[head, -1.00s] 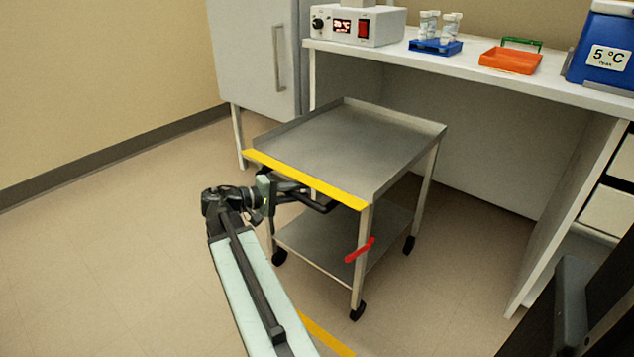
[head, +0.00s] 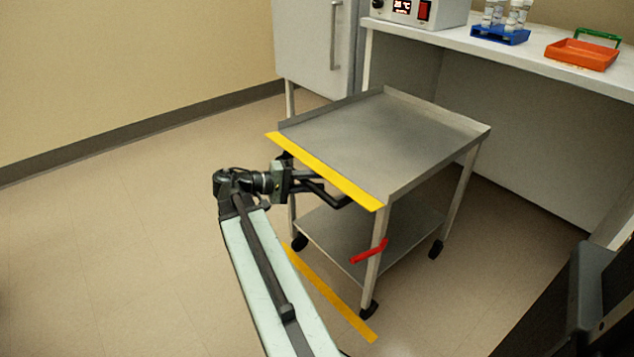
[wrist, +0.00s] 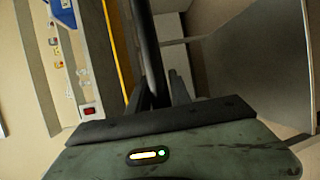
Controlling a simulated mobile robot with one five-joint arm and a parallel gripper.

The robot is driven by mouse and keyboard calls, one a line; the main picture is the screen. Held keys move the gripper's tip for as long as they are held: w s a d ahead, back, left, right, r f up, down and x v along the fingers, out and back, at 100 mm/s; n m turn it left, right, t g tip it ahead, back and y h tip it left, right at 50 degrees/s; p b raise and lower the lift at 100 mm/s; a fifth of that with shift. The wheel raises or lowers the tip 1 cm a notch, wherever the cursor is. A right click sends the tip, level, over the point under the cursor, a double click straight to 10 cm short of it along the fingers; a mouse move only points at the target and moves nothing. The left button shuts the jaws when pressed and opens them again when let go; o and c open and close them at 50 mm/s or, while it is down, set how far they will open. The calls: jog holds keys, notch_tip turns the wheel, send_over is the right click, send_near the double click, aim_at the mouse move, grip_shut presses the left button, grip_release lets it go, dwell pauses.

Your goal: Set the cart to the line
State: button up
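The steel cart (head: 385,140) has two shelves, castor wheels, a yellow strip (head: 325,170) along its near top edge and a red lever (head: 369,251) on the near leg. The yellow floor line (head: 335,296) runs just in front of its near wheels, roughly parallel to them, with a small gap. My arm partly hides the line. My gripper (head: 318,190) is at the cart's dark handle below the yellow strip. In the wrist view the dark handle bar (wrist: 149,45) runs between the fingers (wrist: 158,92), which appear shut on it.
A white bench (head: 540,60) stands behind the cart with a blue tube rack (head: 500,36), an orange tray (head: 582,54) and a controller box (head: 440,12). A grey cabinet (head: 308,45) stands back left. The floor (head: 110,240) at left is clear.

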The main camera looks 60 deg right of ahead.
aim_at(302, 181)
jog(key=p+v, duration=0.1)
jog(key=v, duration=0.6)
jog(key=shift+w+a+r, duration=0.1)
jog(key=shift+w+a, duration=0.2)
dwell(0.3)
